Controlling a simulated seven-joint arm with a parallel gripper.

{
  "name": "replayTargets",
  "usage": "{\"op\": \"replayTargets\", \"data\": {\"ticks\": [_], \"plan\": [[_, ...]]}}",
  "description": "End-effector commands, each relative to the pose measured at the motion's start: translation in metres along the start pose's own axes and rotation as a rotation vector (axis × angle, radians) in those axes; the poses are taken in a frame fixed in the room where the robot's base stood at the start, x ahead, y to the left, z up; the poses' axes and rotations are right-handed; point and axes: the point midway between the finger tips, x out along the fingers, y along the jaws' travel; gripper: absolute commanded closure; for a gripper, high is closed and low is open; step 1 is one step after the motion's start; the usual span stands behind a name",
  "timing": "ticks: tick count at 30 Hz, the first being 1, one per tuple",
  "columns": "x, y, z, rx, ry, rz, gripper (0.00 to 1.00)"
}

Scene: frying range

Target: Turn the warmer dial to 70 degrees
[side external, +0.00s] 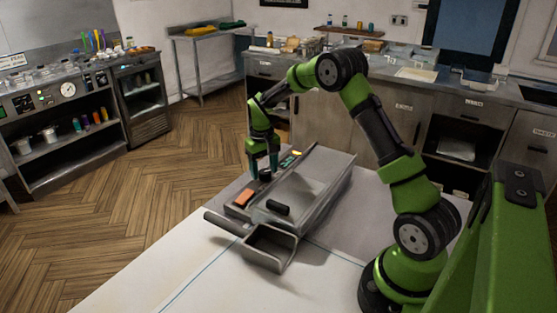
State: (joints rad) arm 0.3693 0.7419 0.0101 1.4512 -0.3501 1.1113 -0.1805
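A grey metal frying range (318,190) stands on the white table, with a sloping control strip along its left side. A small black dial (265,175) sits on this strip, between an orange block-like part and a green and yellow marked area (291,158). I take it for the warmer dial; its pointer and any degree marks are too small to read. My gripper (262,172) points down over the strip at the dial. Its two fingers are apart, with the tips at or just above the dial. I cannot tell whether they touch it.
The orange part (244,198) is close in front of the dial. The white table (190,270) is clear at front left.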

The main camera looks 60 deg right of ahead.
Motion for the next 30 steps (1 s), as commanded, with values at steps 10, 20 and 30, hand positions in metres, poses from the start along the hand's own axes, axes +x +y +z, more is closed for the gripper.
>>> {"op": "replayTargets", "data": {"ticks": [10, 20, 30], "plan": [[0.000, 0.000, 0.001, 0.002, -0.002, -0.001, 0.32], [-0.053, -0.001, -0.001, 0.001, 0.004, -0.001, 0.32], [-0.133, -0.001, -0.001, 0.001, 0.002, -0.001, 0.32]]}}
